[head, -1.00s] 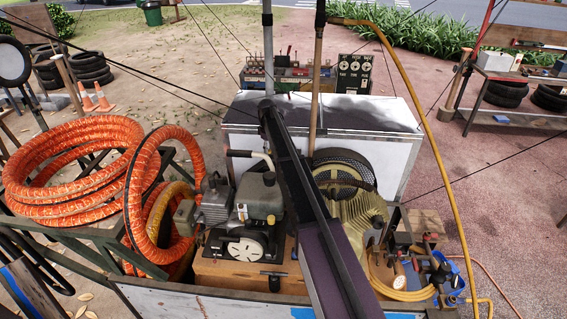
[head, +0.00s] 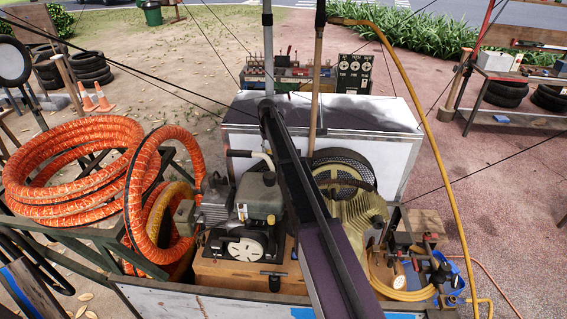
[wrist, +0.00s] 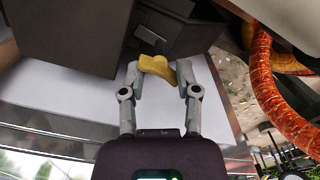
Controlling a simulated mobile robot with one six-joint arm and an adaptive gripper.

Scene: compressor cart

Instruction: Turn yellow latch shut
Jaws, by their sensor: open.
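The yellow latch (wrist: 158,67) shows in the wrist view as a short curved lever in front of a dark grey box. My gripper (wrist: 161,76) is open, with its two grey fingers on either side of the latch. The fingertips are very close to the latch's ends; I cannot tell whether they touch it. In the head view I cannot make out the latch or my gripper, and my dark arm covers the middle of the cart.
Orange ribbed hose (head: 75,165) coils at the left of the cart; it also borders the wrist view's right side (wrist: 265,85). An engine (head: 258,200), a yellow-tan ribbed housing (head: 362,215) and a white chest (head: 395,150) crowd the cart's middle. A yellow pipe (head: 440,150) rises on the right.

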